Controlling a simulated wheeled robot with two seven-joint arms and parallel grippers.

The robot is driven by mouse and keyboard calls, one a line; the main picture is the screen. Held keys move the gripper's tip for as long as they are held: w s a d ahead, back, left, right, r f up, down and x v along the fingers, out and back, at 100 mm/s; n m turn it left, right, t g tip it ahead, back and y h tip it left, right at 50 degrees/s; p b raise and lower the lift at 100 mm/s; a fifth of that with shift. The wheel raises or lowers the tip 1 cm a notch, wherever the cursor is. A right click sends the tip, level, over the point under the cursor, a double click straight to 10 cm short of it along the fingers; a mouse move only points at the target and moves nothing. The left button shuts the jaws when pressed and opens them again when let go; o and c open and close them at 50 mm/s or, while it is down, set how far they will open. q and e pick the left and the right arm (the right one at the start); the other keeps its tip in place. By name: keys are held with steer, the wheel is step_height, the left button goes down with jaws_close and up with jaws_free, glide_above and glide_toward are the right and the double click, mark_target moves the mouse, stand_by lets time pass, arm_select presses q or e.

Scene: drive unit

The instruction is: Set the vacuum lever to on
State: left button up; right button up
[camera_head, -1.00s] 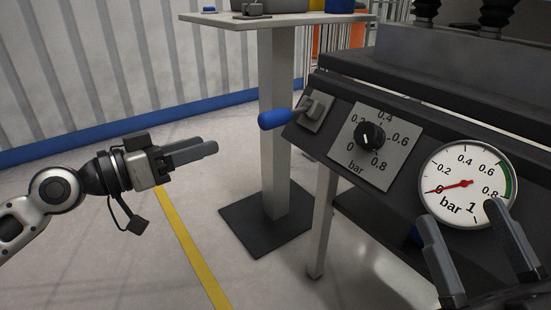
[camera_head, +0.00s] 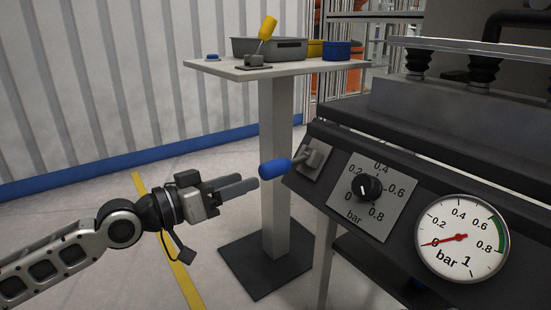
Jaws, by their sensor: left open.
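The vacuum lever has a blue handle (camera_head: 275,169) that sticks out to the left from a grey mount (camera_head: 316,157) at the left end of the dark sloped panel. My left gripper (camera_head: 246,186) is open and empty. Its fingers point right, with their tips just left of the blue handle and slightly below it in the picture. I cannot tell whether they touch it. The round pressure gauge (camera_head: 462,238) has its red needle near 0. My right gripper is out of view.
A black knob (camera_head: 367,188) on a scale plate sits between lever and gauge. The floor at the left is clear.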

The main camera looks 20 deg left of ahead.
mark_target(276, 171)
arm_select(q)
steer(key=x, duration=0.1)
steer(key=p+x, duration=0.1)
steer(key=x, duration=0.1)
steer(key=p+x, duration=0.1)
steer(key=shift+w+d+r, duration=0.15)
steer(key=shift+d+r, duration=0.05)
steer(key=shift+r, duration=0.1)
steer(key=p+x, duration=0.1)
steer(key=x, duration=0.2)
steer(key=shift+w+d+f, duration=0.15)
steer(key=shift+w+f, duration=0.05)
steer(key=shift+w+d+f, duration=0.1)
steer(key=shift+w+d, duration=0.2)
steer(key=shift+w, duration=0.05)
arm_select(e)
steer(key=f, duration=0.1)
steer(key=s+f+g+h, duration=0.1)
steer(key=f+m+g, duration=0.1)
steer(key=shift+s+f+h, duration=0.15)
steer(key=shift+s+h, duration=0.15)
